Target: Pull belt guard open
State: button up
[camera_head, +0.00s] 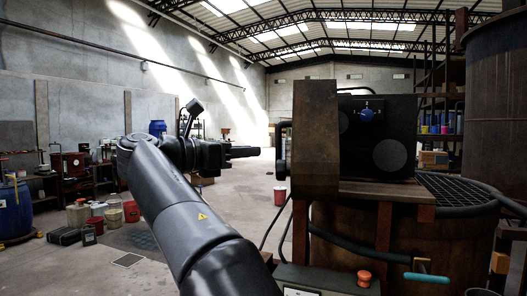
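A rusty brown panel (315,140), which looks like the belt guard, stands upright at the left of a black housing. A black curved handle (282,152) sticks out on the panel's left side. The black housing (385,120) carries a blue knob (367,115) and a grey disc. My gripper (256,151) points right, toward the handle, at about the same height in the picture. A small gap shows between its fingertips and the handle. The fingers are seen from the side, so I cannot tell whether they are open or shut. Nothing shows in them.
Below the housing is a rusty vat (400,250) with a dark grating (460,190) on top. A control box with a red button (364,278) and a teal-handled lever (426,277) are at the front. Buckets (80,214) stand at the left. Open floor (240,200) lies behind my arm.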

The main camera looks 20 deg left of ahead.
jog(key=shift+v, duration=0.85)
jog(key=shift+c, duration=0.4)
